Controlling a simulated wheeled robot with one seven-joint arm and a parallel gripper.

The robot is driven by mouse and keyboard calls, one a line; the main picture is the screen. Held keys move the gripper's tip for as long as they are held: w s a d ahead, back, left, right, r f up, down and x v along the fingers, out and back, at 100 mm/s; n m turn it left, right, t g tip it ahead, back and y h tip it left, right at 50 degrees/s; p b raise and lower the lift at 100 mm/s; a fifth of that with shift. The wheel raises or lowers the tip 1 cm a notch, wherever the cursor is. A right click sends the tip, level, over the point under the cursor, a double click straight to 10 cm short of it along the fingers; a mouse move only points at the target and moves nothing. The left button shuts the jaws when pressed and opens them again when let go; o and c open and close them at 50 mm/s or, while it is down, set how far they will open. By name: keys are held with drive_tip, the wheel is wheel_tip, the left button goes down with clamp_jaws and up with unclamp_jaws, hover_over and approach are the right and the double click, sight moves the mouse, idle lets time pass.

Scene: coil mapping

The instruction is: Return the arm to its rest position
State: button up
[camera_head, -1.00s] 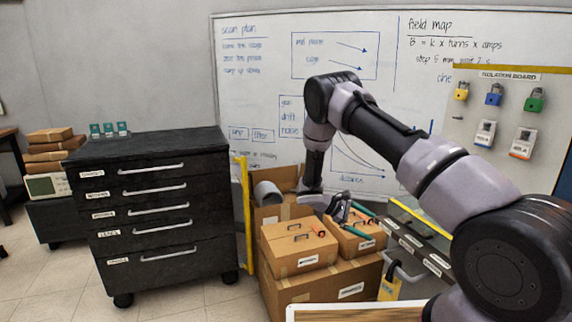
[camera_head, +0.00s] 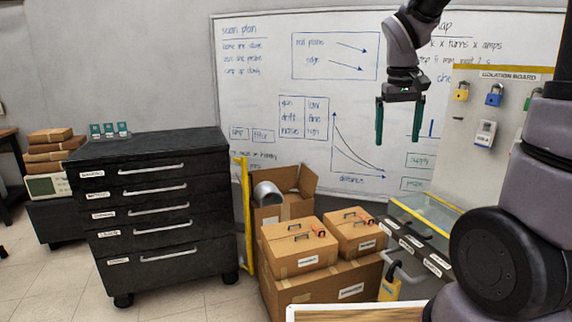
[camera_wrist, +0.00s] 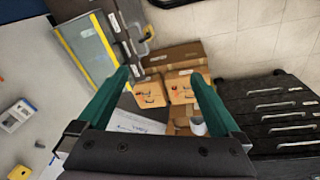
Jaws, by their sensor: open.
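My gripper (camera_head: 400,122) hangs with its green fingers pointing down, in front of the whiteboard in the head view. The fingers are apart with nothing between them. My arm rises at the right of that view and folds over at the top. In the wrist view my gripper (camera_wrist: 157,90) shows its two green fingers spread wide. The cardboard boxes (camera_wrist: 182,88) show beyond the gap, well away from the fingertips.
Cardboard boxes (camera_head: 315,285) stand on the floor below my gripper. A black drawer cabinet (camera_head: 160,215) stands left. The whiteboard (camera_head: 255,70) is behind, and the isolation board (camera_head: 470,150) with padlocks is at right. A grey case with a clear lid (camera_head: 425,213) sits beside the boxes.

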drive_tip(key=s+a+r+m+t+y, duration=0.2)
drive_tip(key=s+r, duration=0.6)
drive_tip(key=s, duration=0.5)
drive_tip(key=m+t+y, duration=0.1)
drive_tip(key=m+t, duration=0.1)
drive_tip(key=t, duration=0.1)
drive_tip(key=shift+s+a+r+t, duration=0.15)
drive_tip(key=shift+s+a+t, duration=0.1)
drive_tip(key=shift+t, duration=0.15)
drive_tip(key=shift+d, duration=0.1)
idle(1.1)
